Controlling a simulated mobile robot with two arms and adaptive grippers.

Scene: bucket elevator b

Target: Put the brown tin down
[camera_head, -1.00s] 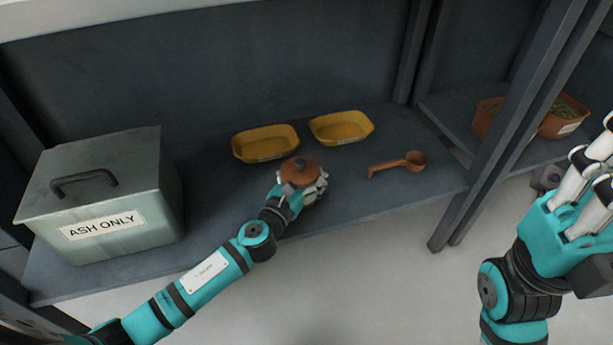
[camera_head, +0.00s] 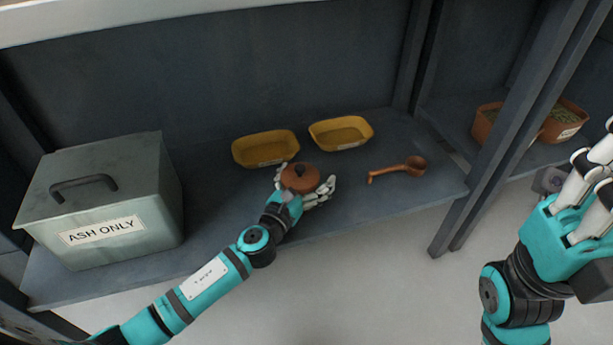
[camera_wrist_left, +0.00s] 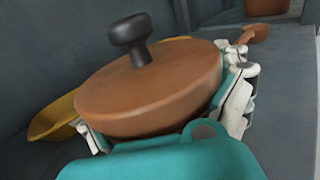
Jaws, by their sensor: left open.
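The brown tin (camera_head: 301,178), round with a black knob on its lid, stands upright on the dark shelf (camera_head: 225,205) near its front edge. My left gripper (camera_head: 306,192) is open around the tin, with one finger on each side of it. In the left wrist view the tin's lid (camera_wrist_left: 150,88) fills the middle and hides the tin's lower part. There the white fingers stand apart on either side; whether they touch the tin I cannot tell. My right gripper (camera_head: 590,185) is at the right edge, well away from the tin, partly cut off by the frame.
Two yellow trays (camera_head: 265,160) (camera_head: 341,145) stand behind the tin. A brown scoop (camera_head: 398,170) lies to its right. A grey bin marked ASH ONLY (camera_head: 105,230) stands at the left. Shelf posts (camera_head: 505,130) and orange containers (camera_head: 556,132) are at the right.

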